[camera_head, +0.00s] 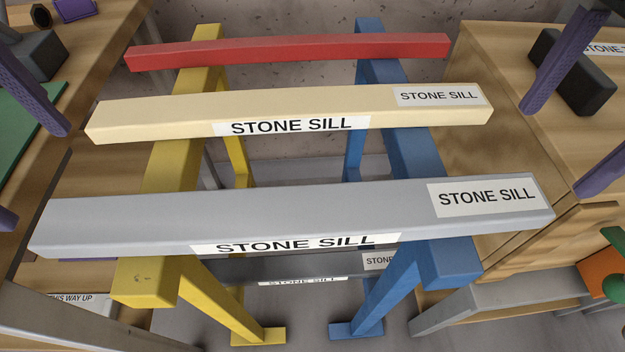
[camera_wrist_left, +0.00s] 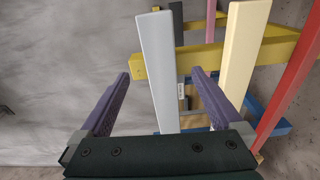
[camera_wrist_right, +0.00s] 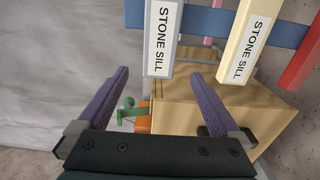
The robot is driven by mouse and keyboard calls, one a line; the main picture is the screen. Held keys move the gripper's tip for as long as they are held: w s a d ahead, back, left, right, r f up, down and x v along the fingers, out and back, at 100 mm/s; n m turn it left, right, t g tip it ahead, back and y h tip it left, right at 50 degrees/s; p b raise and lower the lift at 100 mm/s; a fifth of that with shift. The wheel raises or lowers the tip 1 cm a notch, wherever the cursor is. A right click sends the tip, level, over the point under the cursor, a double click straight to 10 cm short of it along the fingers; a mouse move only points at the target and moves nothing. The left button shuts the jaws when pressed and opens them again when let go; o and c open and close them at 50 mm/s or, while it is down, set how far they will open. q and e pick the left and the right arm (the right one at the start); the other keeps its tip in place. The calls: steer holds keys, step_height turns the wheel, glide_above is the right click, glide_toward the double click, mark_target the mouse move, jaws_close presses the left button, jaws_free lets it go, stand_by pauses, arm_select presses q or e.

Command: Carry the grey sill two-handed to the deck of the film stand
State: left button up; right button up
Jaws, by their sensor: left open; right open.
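The grey sill (camera_head: 300,207), labelled STONE SILL, lies across the front of a yellow trestle (camera_head: 145,285) and a blue trestle (camera_head: 450,265). My left gripper (camera_head: 37,178) is open and empty at the sill's left end. In the left wrist view the grey sill (camera_wrist_left: 158,65) shows between the open fingers (camera_wrist_left: 161,73). My right gripper (camera_head: 555,150) is open at the sill's right end. In the right wrist view the sill's labelled end (camera_wrist_right: 161,45) lines up with the gap between the fingers (camera_wrist_right: 158,72). I cannot tell which thing is the film stand.
A cream sill (camera_head: 300,105) and a red bar (camera_head: 290,50) lie behind on the same trestles. A dark sill (camera_head: 310,268) lies lower down. Wooden furniture stands left (camera_head: 100,190) and right (camera_head: 490,145). An orange block (camera_head: 600,272) and a green thing (camera_head: 615,285) are lower right.

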mark_target(79, 219)
arm_select(q)
steer(key=shift+a+y, duration=0.3)
steer(key=shift+a, duration=0.5)
arm_select(e)
steer(key=shift+d, duration=0.2)
steer(key=shift+f, duration=0.15)
arm_select(q)
steer(key=shift+d+f, duration=0.1)
steer(key=shift+f, duration=0.3)
arm_select(e)
steer(key=shift+f, duration=0.3)
arm_select(q)
step_height(79, 219, down, 9)
steer(key=shift+f, duration=0.1)
arm_select(e)
step_height(79, 219, down, 9)
steer(key=shift+f, duration=0.1)
arm_select(q)
jaws_close()
arm_select(e)
jaws_close()
